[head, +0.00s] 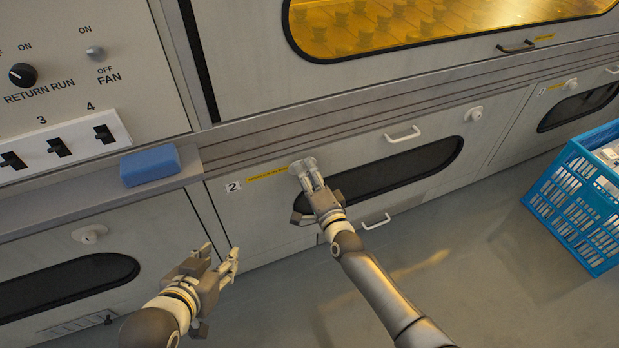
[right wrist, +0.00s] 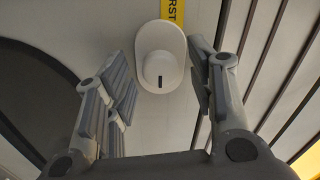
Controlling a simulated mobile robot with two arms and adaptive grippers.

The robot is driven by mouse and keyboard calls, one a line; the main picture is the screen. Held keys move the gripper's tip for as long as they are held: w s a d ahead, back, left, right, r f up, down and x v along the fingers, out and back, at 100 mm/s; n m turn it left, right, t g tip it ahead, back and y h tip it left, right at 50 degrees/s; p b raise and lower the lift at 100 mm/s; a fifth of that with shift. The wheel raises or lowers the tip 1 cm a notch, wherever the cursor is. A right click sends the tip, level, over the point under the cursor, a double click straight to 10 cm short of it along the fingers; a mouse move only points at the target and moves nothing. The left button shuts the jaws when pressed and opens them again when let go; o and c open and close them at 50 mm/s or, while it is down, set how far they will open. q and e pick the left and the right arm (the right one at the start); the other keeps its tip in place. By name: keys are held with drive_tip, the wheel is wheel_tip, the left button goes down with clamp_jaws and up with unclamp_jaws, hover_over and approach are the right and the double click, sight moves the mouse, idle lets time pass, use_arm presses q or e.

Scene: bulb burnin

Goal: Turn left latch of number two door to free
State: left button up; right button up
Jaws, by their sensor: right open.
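The number two door (head: 260,220) is a pale panel with a dark oval window, marked by a "2" label (head: 233,187). Its left latch (head: 302,164) is a round white knob at the upper left of the door, partly hidden by my right gripper (head: 308,176). In the right wrist view the latch (right wrist: 158,60) sits on an oval plate, with a dark mark on its lower side. My right gripper (right wrist: 163,85) is open, its fingers on either side of the latch, with gaps visible. My left gripper (head: 220,256) is open and empty, low and left of the door.
The door's right latch (head: 473,114) and white handle (head: 403,134) are further right. A yellow strip (head: 267,173) runs beside the left latch. A blue sponge-like block (head: 150,165) lies on the ledge. A blue crate (head: 580,205) stands on the floor at right.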

drive_tip(key=v, duration=1.2)
idle(0.3)
